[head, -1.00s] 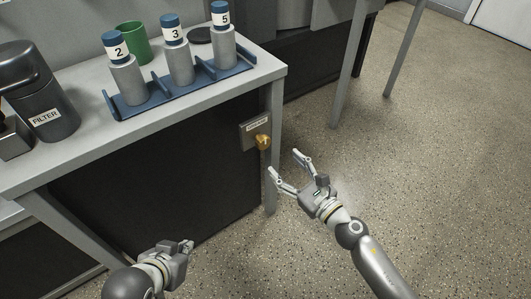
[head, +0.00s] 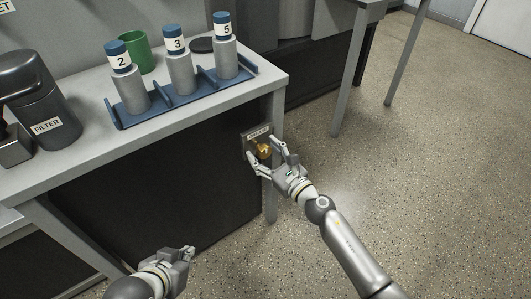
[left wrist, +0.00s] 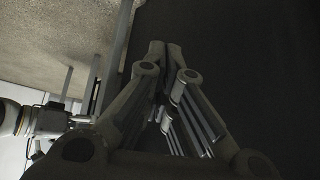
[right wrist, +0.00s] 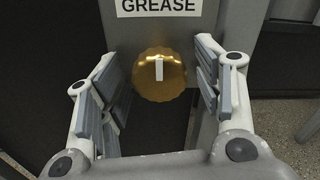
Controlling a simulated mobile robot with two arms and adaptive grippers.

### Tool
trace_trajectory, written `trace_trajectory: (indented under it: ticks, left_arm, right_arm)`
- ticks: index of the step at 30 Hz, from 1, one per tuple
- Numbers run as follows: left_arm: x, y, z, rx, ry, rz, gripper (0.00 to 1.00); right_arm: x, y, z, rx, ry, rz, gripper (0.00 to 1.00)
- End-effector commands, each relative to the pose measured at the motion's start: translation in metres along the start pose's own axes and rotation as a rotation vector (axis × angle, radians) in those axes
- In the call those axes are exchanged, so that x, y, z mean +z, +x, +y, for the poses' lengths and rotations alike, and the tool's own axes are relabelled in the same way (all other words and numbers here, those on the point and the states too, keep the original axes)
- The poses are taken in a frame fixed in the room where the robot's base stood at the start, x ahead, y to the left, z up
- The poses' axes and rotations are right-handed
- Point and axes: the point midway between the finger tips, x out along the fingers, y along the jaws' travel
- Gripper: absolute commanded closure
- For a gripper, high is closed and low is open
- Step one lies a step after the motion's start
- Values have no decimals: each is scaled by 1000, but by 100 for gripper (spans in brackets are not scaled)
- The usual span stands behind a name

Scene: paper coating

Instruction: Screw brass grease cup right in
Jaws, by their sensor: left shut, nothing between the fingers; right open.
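The brass grease cup (head: 264,151) sits on a grey plate (head: 256,134) on the front of the bench near its right leg. In the right wrist view the cup (right wrist: 160,75) is a round, knurled brass knob with a white mark, below a label reading GREASE. My right gripper (head: 266,156) is open, with one finger on each side of the cup. In the right wrist view the fingers (right wrist: 161,88) show gaps to the cup on both sides. My left gripper (head: 190,249) is shut and empty, low in front of the bench; its fingertips (left wrist: 164,47) meet in the left wrist view.
On the bench top (head: 75,163) stand a blue rack (head: 190,95) with several numbered bottles, a green cup (head: 138,52) and a dark FILTER canister (head: 40,105). The bench leg (head: 272,195) is close to my right gripper. The floor to the right is open.

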Motion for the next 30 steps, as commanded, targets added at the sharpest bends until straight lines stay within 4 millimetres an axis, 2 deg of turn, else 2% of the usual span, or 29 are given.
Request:
trace_trajectory:
  ticks: [2, 12, 23, 30]
  left_arm:
    - [0, 0, 0, 0, 0, 0, 100]
    - [0, 0, 0, 1, 0, 0, 100]
    - [2, -1, 0, 0, 0, -15, 100]
    - [14, -4, -2, -4, -2, -73, 100]
  right_arm:
    - [0, 0, 0, 0, 0, 0, 41]
    - [0, 0, 0, 0, 0, 0, 85]
    - [0, 0, 0, 0, 59, 1, 86]
    - [0, -1, 0, -1, 219, 1, 86]
